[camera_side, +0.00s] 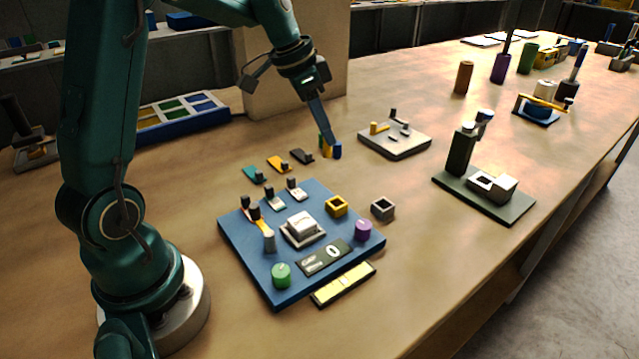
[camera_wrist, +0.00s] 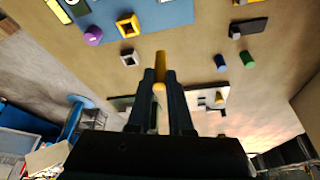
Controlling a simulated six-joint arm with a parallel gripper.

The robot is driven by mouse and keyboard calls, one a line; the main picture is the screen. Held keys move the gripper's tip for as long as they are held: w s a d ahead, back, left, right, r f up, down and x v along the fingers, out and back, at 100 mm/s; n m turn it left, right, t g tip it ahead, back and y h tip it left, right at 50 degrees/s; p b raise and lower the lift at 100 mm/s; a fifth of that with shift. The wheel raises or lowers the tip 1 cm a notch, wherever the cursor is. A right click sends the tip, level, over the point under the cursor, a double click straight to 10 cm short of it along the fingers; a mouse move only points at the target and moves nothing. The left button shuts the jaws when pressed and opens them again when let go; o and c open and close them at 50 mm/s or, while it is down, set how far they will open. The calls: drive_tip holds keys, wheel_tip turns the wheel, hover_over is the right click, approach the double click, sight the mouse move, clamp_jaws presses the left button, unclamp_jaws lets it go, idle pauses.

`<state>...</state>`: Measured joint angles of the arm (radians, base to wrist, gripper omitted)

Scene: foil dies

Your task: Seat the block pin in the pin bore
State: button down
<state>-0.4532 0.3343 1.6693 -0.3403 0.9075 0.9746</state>
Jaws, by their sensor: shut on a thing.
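My gripper (camera_side: 330,145) is over the wooden table, between the blue board and the grey plate. In the wrist view its fingers (camera_wrist: 160,76) are shut on a yellow pin (camera_wrist: 160,60), whose end sticks out past the fingertips. No other pin is named as the block pin, and I cannot confirm that the yellow one is it. A blue cylinder (camera_wrist: 221,62) and a green cylinder (camera_wrist: 247,59) stand close by; in the side view they crowd around the fingertips. I cannot make out the pin bore. The grey plate (camera_side: 397,151) bears a yellow piece and small dark-topped parts.
The blue board (camera_side: 255,283) carries a yellow square ring (camera_side: 336,206), a purple knob (camera_side: 363,230) and a green knob (camera_side: 281,274). A grey square ring (camera_side: 382,208) lies beside it. A dark green stand (camera_side: 460,190) is to the right. Bare table lies between them.

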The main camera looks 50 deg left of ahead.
drive_tip(key=s+a+r+n, duration=0.1)
drive_tip(key=s+a+r, duration=0.25)
drive_tip(key=s, duration=0.45)
hover_over(342, 201)
drive_tip(key=s, duration=0.2)
wheel_tip(342, 201, down, 8)
drive_tip(key=shift+w+a+r, duration=0.1)
drive_tip(key=shift+w+a, duration=0.05)
drive_tip(key=shift+f, duration=1.95)
drive_tip(key=shift+f, duration=0.15)
drive_tip(key=c, duration=0.8)
unclamp_jaws()
drive_tip(key=shift+c, duration=0.2)
